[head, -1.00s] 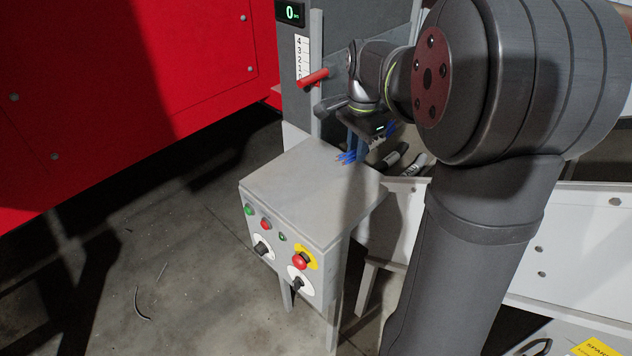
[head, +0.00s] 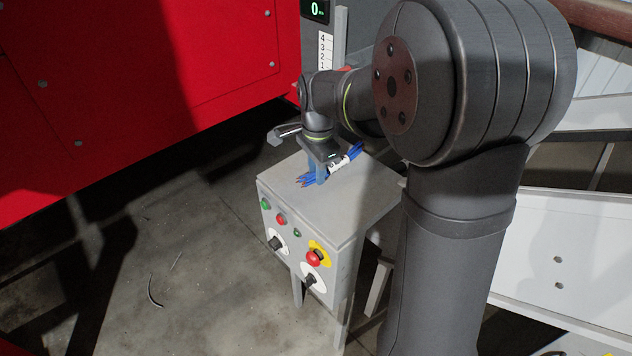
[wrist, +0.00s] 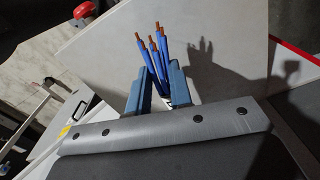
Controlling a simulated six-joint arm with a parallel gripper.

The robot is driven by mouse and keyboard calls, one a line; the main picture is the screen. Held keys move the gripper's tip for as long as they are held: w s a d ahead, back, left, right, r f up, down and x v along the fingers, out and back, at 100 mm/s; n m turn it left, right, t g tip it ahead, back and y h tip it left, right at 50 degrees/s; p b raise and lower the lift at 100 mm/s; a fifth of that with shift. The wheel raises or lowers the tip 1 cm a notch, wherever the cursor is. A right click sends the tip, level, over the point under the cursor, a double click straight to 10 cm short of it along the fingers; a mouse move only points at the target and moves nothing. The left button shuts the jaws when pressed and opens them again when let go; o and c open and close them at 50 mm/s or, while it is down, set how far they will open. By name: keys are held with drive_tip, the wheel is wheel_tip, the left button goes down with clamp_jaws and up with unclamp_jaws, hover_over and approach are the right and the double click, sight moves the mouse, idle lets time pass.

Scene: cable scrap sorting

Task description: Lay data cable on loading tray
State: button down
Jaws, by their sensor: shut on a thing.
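The data cable (head: 355,151) is a bundle of blue wires with bare copper ends and a white printed band. My gripper (head: 316,176) is shut on it with blue fingers. It holds the bundle over the grey flat top of a stand (head: 365,205); I cannot tell whether the cable touches that top. In the wrist view the wire ends (wrist: 155,48) stick out beyond my gripper (wrist: 158,90), with the pale flat surface (wrist: 225,25) behind. I cannot tell for sure which surface is the loading tray.
The stand's front carries buttons, knobs and a red emergency stop (head: 314,258). A big red machine wall (head: 130,90) stands at the left. A white panel (head: 570,240) lies at the right. Most of the stand's top is bare.

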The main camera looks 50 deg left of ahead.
sight(316, 192)
drive_tip(key=shift+a+f, duration=0.15)
drive_tip(key=shift+f, duration=1.95)
drive_tip(key=shift+s+f, duration=0.1)
drive_tip(key=shift+f, duration=0.05)
drive_tip(key=c, duration=1.3)
unclamp_jaws()
wheel_tip(316, 192, up, 12)
drive_tip(key=shift+r, duration=0.15)
